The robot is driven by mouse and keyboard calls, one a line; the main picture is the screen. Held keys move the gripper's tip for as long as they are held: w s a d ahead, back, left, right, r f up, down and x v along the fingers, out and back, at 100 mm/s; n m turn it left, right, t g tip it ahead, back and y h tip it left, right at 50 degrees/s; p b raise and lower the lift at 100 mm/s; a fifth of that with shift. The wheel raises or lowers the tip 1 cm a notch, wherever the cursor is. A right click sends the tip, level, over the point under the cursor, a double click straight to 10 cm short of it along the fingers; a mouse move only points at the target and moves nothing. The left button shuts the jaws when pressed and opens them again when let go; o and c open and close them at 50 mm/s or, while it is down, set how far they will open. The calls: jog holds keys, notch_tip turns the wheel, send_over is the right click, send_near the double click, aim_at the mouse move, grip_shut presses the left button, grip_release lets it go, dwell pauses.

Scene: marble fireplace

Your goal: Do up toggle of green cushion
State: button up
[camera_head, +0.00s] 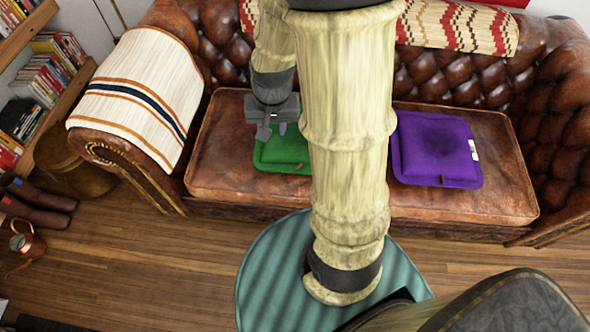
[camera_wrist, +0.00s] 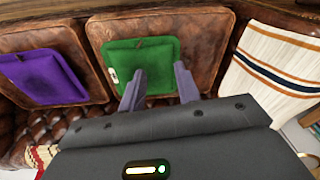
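The green cushion (camera_head: 283,150) lies on the left part of the brown leather sofa seat, partly hidden by my arm. A small brown toggle (camera_head: 298,167) shows near its front edge. In the wrist view the green cushion (camera_wrist: 155,55) lies beyond my fingertips, with the toggle (camera_wrist: 138,42) a small mark near its far edge. I cannot tell whether the toggle is done up. My gripper (camera_head: 273,131) is above the cushion's back part; in the wrist view my gripper (camera_wrist: 160,78) has its two fingers apart with nothing between them.
A purple cushion (camera_head: 436,150) lies on the seat to the right. The tufted sofa back (camera_head: 222,40) rises behind, and a striped throw (camera_head: 140,95) covers the left armrest. A copper jug (camera_head: 22,243) is far left.

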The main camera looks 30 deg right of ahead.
jog(key=w+d+f+m+g+b, duration=0.1)
jog(key=w+d+f+m+b, duration=0.2)
jog(key=f, duration=0.7)
jog(key=w+d+f+m+b, duration=0.3)
jog(key=d+f+m, duration=0.4)
jog(key=f, duration=0.3)
jog(key=shift+w+g, duration=0.4)
jog(key=shift+w, duration=0.2)
jog(key=b, duration=0.3)
send_near(295, 169)
notch_tip(295, 169, down, 9)
jog(key=shift+d+r, duration=0.1)
jog(key=shift+r, duration=0.05)
grip_shut()
